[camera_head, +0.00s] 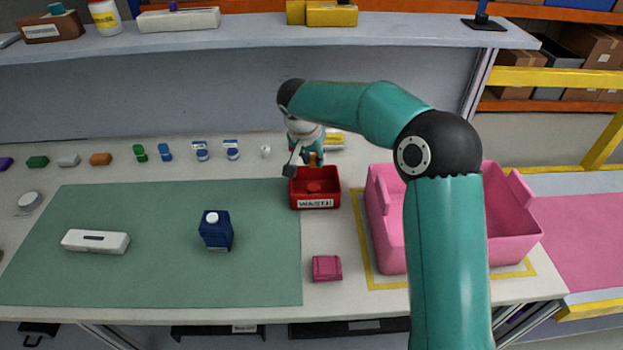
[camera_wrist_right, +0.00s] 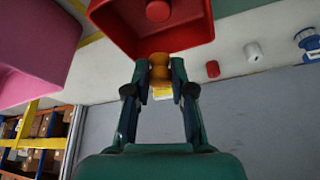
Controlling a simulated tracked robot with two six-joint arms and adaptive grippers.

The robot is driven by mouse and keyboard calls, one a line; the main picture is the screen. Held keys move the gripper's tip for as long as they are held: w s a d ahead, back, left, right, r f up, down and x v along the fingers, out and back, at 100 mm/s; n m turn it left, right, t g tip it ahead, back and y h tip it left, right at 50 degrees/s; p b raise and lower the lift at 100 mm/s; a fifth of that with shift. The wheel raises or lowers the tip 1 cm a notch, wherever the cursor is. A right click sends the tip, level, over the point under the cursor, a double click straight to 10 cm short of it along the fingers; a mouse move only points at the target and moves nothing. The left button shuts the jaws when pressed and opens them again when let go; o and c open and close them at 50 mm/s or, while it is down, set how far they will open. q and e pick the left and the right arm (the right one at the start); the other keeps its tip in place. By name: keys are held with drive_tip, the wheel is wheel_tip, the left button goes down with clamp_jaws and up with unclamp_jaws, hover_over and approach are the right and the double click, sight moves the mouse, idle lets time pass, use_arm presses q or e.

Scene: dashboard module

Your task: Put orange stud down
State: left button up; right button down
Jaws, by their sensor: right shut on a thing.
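My right gripper (camera_head: 305,162) is above the back edge of the red waste bin (camera_head: 315,204). In the wrist view its two fingers (camera_wrist_right: 160,72) are shut on the orange stud (camera_wrist_right: 160,66), close to the rim of the bin (camera_wrist_right: 180,43). In the head view the stud is mostly hidden by the gripper. A red round piece (camera_wrist_right: 158,10) lies inside the bin; it also shows in the head view (camera_head: 314,187). My left gripper is in neither view.
The pink crate (camera_head: 385,235) stands right of the bin, partly behind my right arm. A small red piece (camera_wrist_right: 212,68) and a white piece (camera_wrist_right: 253,51) stand near the bin. A dark blue carton (camera_head: 216,232) and white case (camera_head: 95,242) rest on the green mat (camera_head: 150,290).

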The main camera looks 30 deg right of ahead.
sight(315, 185)
wheel_tip(315, 185, down, 7)
idle(0.4)
drive_tip(key=shift+s, duration=0.1)
drive_tip(key=shift+f+b, duration=0.4)
drive_tip(key=c, duration=1)
unclamp_jaws()
drive_tip(key=shift+r, duration=0.1)
